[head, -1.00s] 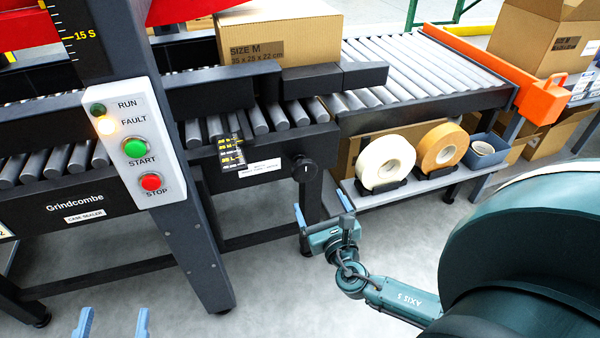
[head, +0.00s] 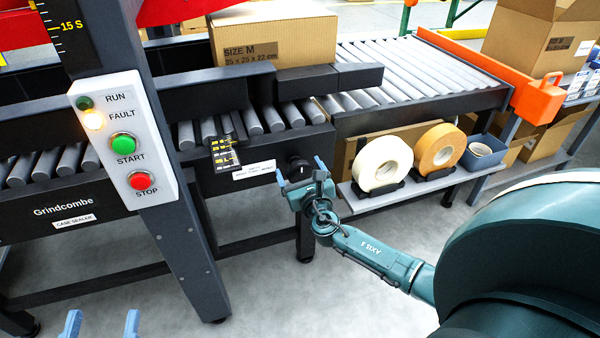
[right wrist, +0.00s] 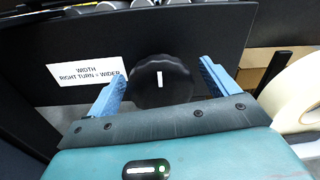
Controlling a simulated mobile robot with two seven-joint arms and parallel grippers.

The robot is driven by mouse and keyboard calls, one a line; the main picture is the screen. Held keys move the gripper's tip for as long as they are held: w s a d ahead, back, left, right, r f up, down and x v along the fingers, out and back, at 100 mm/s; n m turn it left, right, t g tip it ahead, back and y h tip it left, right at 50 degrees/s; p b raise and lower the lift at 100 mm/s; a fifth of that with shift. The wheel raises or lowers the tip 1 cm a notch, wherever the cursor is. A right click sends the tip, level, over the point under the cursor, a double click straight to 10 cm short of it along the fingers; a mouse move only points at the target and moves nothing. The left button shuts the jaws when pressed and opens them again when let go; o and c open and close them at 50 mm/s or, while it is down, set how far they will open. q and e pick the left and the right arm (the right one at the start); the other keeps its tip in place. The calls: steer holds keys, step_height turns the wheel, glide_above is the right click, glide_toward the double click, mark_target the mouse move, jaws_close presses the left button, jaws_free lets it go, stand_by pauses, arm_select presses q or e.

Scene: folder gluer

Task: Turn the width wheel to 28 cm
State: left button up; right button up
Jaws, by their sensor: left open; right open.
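The width wheel (right wrist: 162,85) is a round black knob with a white mark that stands upright, under the rollers on the machine's front. It also shows in the head view (head: 299,170), partly behind my gripper. My right gripper (right wrist: 162,88) is open, its blue fingers to either side of the wheel in the wrist view; I cannot tell whether they touch it. It also shows in the head view (head: 300,172). A black scale with yellow marks (head: 224,152) hangs left of the wheel; its reading is too small to tell. My left gripper (head: 101,325) is open and empty at the bottom left.
A label (right wrist: 88,74) reads "WIDTH RIGHT TURN = WIDER". A size M carton (head: 275,40) sits on the rollers. Tape rolls (head: 382,164) stand on a shelf right of the wheel. The control panel (head: 122,140) has the fault lamp lit.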

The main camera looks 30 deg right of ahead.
steer(key=c, duration=1)
steer(key=shift+m, duration=0.3)
